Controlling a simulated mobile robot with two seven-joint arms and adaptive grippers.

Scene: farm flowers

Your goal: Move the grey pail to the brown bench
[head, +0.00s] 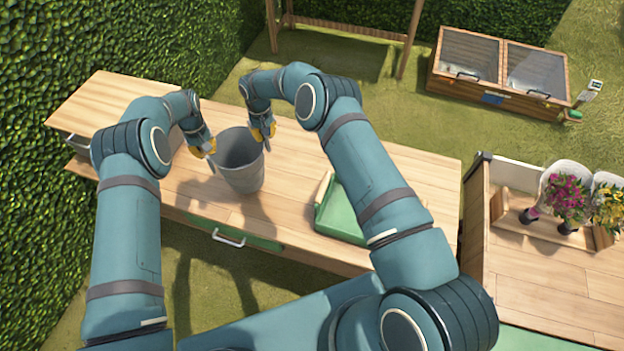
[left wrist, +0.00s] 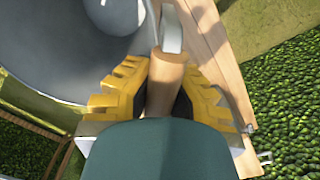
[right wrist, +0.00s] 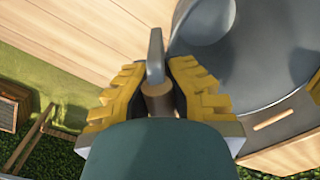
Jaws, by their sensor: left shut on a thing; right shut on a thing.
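The grey pail (head: 238,165) is upright over the long brown wooden bench top (head: 330,240), between my two hands. I cannot tell whether its base touches the wood. My left gripper (head: 207,148) is shut on a wooden grip (left wrist: 165,78) at the pail's left side. My right gripper (head: 264,132) is shut on another wooden grip (right wrist: 157,97) at its right side. The pail's grey wall also fills part of the left wrist view (left wrist: 60,50) and the right wrist view (right wrist: 265,50). The fingers hide part of each grip.
A green tray (head: 340,222) lies on the bench top to the right, partly behind my right arm. Flowers (head: 568,198) stand on a wooden surface at far right. A glazed wooden box (head: 500,75) and a wooden frame (head: 345,25) stand on grass behind. A hedge (head: 60,60) borders the left.

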